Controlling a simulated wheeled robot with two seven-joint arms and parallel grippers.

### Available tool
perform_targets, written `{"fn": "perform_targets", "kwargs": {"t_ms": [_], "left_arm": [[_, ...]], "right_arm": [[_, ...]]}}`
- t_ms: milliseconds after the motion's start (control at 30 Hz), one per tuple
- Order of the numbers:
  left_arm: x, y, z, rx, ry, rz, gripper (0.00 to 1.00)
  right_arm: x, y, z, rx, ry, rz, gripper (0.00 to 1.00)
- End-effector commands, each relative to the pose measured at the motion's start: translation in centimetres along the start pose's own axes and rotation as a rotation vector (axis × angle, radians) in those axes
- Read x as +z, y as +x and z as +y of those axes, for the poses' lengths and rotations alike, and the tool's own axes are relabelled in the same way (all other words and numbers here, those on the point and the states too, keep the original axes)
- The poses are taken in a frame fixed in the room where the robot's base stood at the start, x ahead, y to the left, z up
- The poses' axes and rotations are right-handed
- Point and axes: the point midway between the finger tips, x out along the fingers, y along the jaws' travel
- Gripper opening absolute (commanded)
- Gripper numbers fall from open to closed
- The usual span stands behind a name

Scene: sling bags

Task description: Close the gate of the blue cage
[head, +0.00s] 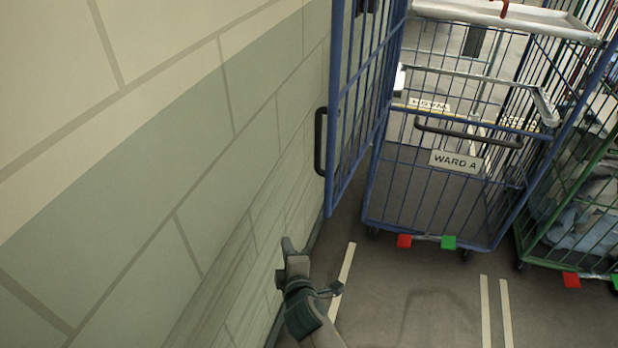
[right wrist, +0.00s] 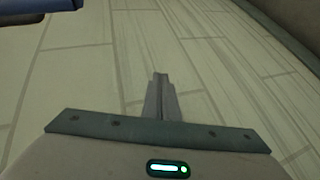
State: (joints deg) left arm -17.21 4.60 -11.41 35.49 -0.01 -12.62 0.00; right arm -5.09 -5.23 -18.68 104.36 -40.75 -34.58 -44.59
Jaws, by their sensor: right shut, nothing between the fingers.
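The blue cage (head: 437,222) stands on the floor right of centre in the head view, with a "WARD A" label on its front. Its blue barred gate (head: 344,160) is swung open and stands near the wall at the left. A black handle (head: 320,155) is on the gate's outer edge. My right gripper (head: 286,245) is below the gate and close to the wall, apart from the handle. It is shut and empty in the right wrist view (right wrist: 160,78), with the wall behind it. A blue bar, probably part of the gate (right wrist: 35,10), shows at that view's top left. My left gripper is out of view.
The block wall (head: 150,150) fills the left. A green cage (head: 570,262) with grey-blue bags stands close at the right of the blue cage. Red and green tabs (head: 404,241) sit at the blue cage's foot. The floor (head: 430,305) in front is clear, with pale lines.

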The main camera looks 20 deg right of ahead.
Motion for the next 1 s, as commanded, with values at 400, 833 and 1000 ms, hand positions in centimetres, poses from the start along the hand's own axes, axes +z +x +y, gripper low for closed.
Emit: {"fn": "perform_targets", "kwargs": {"t_ms": [400, 833, 1000], "left_arm": [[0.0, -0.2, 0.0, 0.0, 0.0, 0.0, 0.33], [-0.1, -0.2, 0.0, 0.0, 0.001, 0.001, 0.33], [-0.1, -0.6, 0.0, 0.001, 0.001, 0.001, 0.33]], "right_arm": [[-0.5, -5.8, 18.6, 0.315, -0.155, -0.1, 0.0], [-0.5, -5.8, 18.9, 0.318, -0.157, -0.102, 0.0], [-0.4, -5.0, 19.3, 0.318, -0.158, -0.102, 0.0]]}}
